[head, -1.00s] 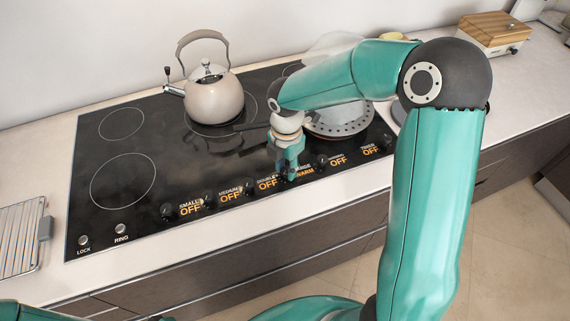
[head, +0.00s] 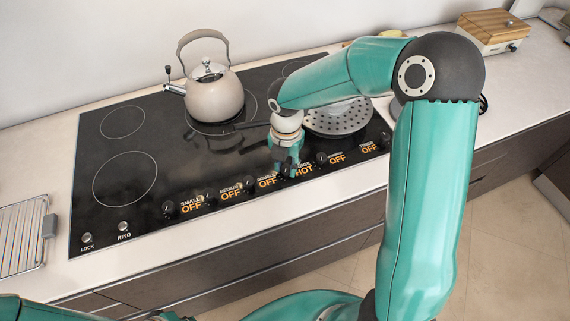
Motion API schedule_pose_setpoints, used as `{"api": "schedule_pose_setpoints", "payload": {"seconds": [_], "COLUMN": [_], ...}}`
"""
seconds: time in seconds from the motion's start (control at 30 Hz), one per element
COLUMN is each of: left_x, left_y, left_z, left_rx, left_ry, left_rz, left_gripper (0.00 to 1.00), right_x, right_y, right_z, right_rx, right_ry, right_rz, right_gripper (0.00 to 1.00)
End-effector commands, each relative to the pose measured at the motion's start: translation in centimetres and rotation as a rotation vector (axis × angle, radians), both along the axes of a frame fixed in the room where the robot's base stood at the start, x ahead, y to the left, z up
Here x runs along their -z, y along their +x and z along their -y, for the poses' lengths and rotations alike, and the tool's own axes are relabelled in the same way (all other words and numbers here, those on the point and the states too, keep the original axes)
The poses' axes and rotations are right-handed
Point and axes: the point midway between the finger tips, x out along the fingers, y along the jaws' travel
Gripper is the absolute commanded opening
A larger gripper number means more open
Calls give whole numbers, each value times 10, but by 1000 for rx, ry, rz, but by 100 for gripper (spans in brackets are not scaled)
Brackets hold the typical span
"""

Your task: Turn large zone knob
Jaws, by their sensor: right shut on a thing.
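The large zone knob sits in the front row of the black cooktop (head: 190,160), mostly hidden by my right gripper. My right gripper (head: 286,169) points down at the front edge of the cooktop, with its fingers shut on this knob. The orange readout (head: 303,170) just right of the fingers says HOT. The readouts beside the other knobs, such as the small zone readout (head: 191,208), say OFF. My left gripper is not in view.
A beige kettle (head: 214,96) stands on the rear burner, left of my right forearm. A perforated round pan or lid (head: 340,118) sits behind and right of the gripper. A wire rack (head: 22,235) lies at the left. A wooden-topped box (head: 491,30) stands far right.

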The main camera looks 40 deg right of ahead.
Motion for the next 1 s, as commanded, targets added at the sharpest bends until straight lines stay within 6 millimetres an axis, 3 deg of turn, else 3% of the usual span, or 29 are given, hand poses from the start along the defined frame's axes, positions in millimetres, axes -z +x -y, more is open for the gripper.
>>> {"api": "schedule_pose_setpoints", "payload": {"seconds": [0.03, 0.07, 0.2, 0.63, 0.77, 1.0], "left_x": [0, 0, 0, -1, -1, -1], "left_y": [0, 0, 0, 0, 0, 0], "left_z": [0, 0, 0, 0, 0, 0], "left_rx": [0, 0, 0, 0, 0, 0], "left_ry": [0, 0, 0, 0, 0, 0], "left_rz": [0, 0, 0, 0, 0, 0], "left_gripper": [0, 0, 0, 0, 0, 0], "right_x": [-3, -3, -2, -9, -26, -75], "right_y": [4, 4, 3, 2, 3, 3], "right_z": [1, 1, 1, 0, 0, 0], "right_rx": [-1, -1, 0, 1, 1, 0], "right_ry": [-3, -3, -2, -2, -2, -2], "right_rz": [16, 16, 12, 6, 10, 11], "right_gripper": [0, 33, 55, 55, 55, 55]}}
